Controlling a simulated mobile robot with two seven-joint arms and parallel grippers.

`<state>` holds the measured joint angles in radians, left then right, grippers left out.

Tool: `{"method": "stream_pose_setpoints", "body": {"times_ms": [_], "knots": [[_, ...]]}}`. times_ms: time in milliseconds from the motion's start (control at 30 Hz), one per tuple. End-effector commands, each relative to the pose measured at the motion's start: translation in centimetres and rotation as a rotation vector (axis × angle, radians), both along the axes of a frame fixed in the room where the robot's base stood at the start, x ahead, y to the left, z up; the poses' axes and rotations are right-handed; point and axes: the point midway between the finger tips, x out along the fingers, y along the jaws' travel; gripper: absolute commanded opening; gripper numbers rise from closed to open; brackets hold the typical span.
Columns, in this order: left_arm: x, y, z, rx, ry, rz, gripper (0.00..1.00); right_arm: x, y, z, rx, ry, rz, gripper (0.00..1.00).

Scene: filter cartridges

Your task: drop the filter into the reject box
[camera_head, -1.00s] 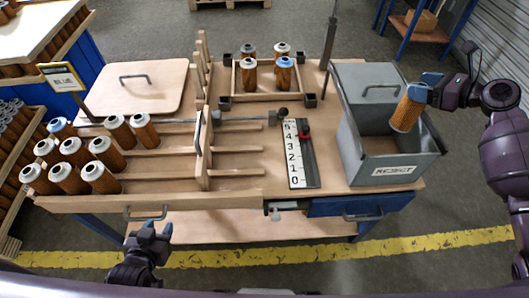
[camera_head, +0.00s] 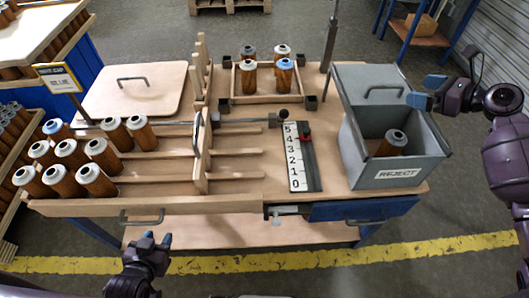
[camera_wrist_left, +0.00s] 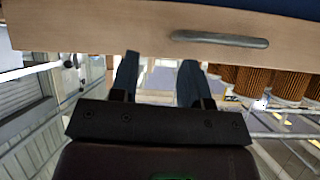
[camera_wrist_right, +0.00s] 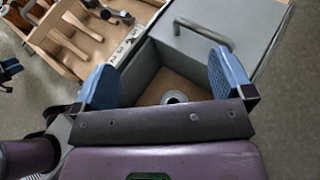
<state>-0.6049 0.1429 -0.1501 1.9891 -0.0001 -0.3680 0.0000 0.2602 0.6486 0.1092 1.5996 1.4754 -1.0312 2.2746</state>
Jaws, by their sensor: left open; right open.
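The filter (camera_head: 391,144), orange-brown with a grey cap, stands inside the grey reject box (camera_head: 401,174), partly hidden by the box's front wall. Its grey cap also shows in the right wrist view (camera_wrist_right: 174,97) at the bottom of the box. My right gripper (camera_head: 425,91) is open and empty above the box's right rim; its blue fingers (camera_wrist_right: 165,82) are spread apart in the right wrist view. My left gripper (camera_head: 156,240) is open and empty in front of the table's lower left side. Its spread fingers show in the left wrist view (camera_wrist_left: 158,75).
Several filters (camera_head: 86,158) stand in rows on the left of the wooden table. A small wooden tray (camera_head: 265,97) holds several more at the back. A number scale (camera_head: 298,158) lies left of the box. A thin post (camera_head: 330,40) rises behind it.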

Motion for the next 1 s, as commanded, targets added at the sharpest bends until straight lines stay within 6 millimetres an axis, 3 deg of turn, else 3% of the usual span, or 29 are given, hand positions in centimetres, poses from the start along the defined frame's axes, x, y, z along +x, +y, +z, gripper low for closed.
{"method": "stream_pose_setpoints", "body": {"times_ms": [233,700,1000], "knots": [[0.0,0.0,0.2,0.000,0.000,0.000,0.43,-1.0,-1.0,0.5,-0.001,0.002,-0.001,0.99],[0.4,-0.1,0.9,0.000,-0.010,-0.001,0.43,-6.2,-6.0,3.5,-0.002,0.001,-0.001,0.99],[0.6,-0.1,1.0,0.000,-0.013,-0.002,0.43,-7.2,-6.9,4.2,-0.001,-0.001,0.000,0.99]]}}
